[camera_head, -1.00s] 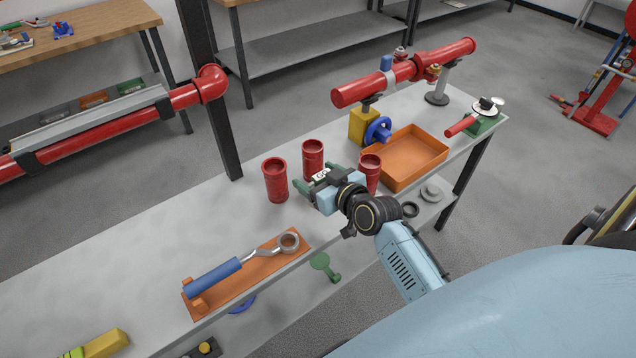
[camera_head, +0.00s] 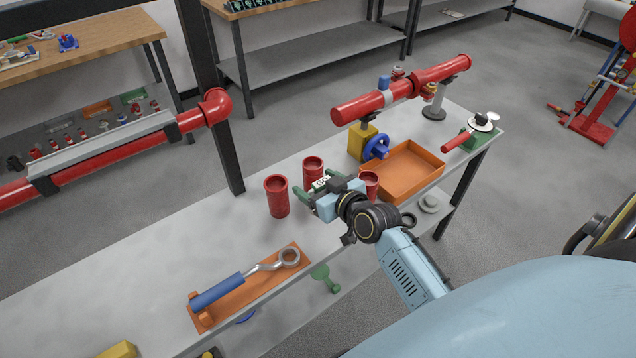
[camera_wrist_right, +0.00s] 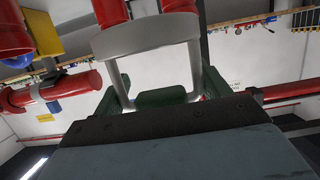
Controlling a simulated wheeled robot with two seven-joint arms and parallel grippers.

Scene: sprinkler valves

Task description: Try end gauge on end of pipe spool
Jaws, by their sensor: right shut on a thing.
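My right gripper (camera_head: 325,188) is shut on the end gauge, which shows a white label (camera_head: 320,183) reading "GO" in the head view. My left gripper is not in view.
An orange tray (camera_head: 432,180) lies right of the spools. Behind it a long red pipe (camera_head: 405,92) rests on supports with a yellow block (camera_head: 362,141). A blue-handled wrench (camera_head: 218,291) lies on an orange holder in front.

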